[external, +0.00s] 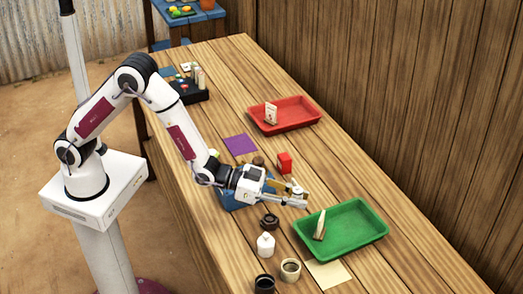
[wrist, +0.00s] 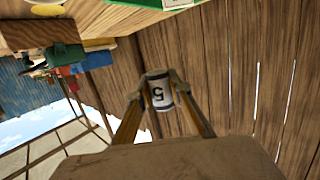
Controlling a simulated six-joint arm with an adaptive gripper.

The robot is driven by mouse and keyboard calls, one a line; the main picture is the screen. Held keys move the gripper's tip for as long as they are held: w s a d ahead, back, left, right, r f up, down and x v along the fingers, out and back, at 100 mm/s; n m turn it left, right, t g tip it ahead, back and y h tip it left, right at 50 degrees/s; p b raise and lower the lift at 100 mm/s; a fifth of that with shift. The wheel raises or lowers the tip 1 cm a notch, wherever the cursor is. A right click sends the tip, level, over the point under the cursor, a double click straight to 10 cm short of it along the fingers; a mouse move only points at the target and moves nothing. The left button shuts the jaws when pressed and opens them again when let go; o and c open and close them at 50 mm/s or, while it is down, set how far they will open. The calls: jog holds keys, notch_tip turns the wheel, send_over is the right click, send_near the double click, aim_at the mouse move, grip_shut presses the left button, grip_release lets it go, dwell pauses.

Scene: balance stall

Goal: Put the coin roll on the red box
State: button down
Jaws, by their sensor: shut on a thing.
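The coin roll (wrist: 159,94) is a small pale cylinder with a dark band and a "5" on it. In the wrist view it sits between the two fingertips of my gripper (wrist: 158,80), which is shut on it. In the external view my gripper (external: 300,196) is above the table, between the red box and the green tray; the roll is too small to make out clearly there. The red box (external: 285,162) is a small block standing on the table, just behind my gripper in the picture. Its top looks bare.
A red tray (external: 314,123) with a card stands farther back, and a green tray (external: 383,238) holds a pale upright thing. A blue container (external: 232,201) is partly hidden under my wrist. A dark round piece (external: 269,221), white bottle (external: 265,246) and cups stand nearer. A purple sheet (external: 240,145) lies flat.

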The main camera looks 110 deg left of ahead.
jog(key=shift+w+a+r+m+h, duration=1.35)
jog(key=shift+a+r+m+h, duration=1.3)
jog(key=shift+a, duration=2.2)
jog(key=m+g+h, duration=0.2)
jog(key=m+h, duration=0.1)
jog(key=h, duration=0.3)
send_over(285, 156)
notch_tip(285, 156, down, 6)
jog(key=shift+d+f, duration=0.15)
jog(key=shift+f, duration=0.05)
jog(key=shift+f, duration=3.1)
jog(key=shift+f, duration=1.85)
